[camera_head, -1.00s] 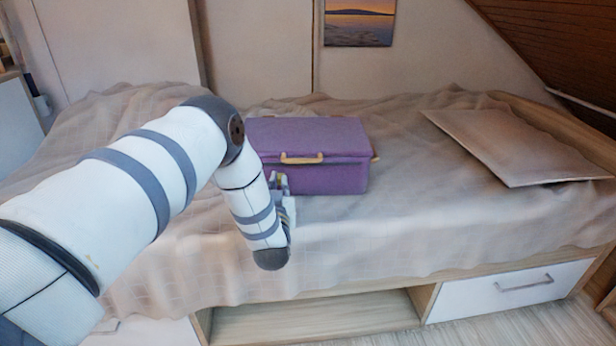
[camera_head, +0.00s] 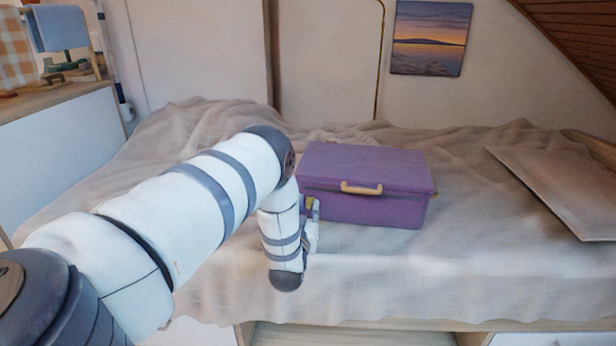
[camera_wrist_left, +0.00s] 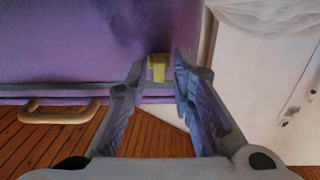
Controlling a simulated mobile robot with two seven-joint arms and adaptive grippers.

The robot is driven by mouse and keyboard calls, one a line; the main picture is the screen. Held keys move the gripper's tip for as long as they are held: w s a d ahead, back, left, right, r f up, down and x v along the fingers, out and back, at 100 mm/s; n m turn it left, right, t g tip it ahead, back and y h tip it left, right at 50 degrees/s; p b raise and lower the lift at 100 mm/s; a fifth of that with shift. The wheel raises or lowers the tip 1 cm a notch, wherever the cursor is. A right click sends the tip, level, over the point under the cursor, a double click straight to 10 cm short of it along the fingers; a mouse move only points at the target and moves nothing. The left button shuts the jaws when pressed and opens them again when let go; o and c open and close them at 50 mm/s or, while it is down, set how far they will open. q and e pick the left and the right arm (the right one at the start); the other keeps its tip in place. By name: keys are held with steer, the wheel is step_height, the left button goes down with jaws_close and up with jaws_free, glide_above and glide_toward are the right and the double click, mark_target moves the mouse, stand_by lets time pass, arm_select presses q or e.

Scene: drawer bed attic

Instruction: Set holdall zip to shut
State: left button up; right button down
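The purple holdall (camera_head: 370,208) lies on the bed with a pale handle (camera_head: 361,188) on its front. My left gripper (camera_head: 312,212) is at its front left corner, partly hidden by my own wrist. In the left wrist view, the holdall's purple surface (camera_wrist_left: 90,40) fills the upper left, with the handle (camera_wrist_left: 58,112) at lower left. A small yellow tab (camera_wrist_left: 158,68), which looks like the zip pull, sits at the seam. The left gripper's fingers (camera_wrist_left: 158,75) are apart on either side of the tab, not visibly closed on it. My right gripper is out of view.
The bed (camera_head: 450,262) has a crumpled beige cover, clear in front of the holdall. A flat board (camera_head: 565,188) lies on the bed at right. A white cabinet (camera_head: 60,150) stands at left. A picture (camera_head: 430,38) hangs on the back wall.

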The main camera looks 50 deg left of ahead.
arm_select(q)
steer(key=v, duration=1.2)
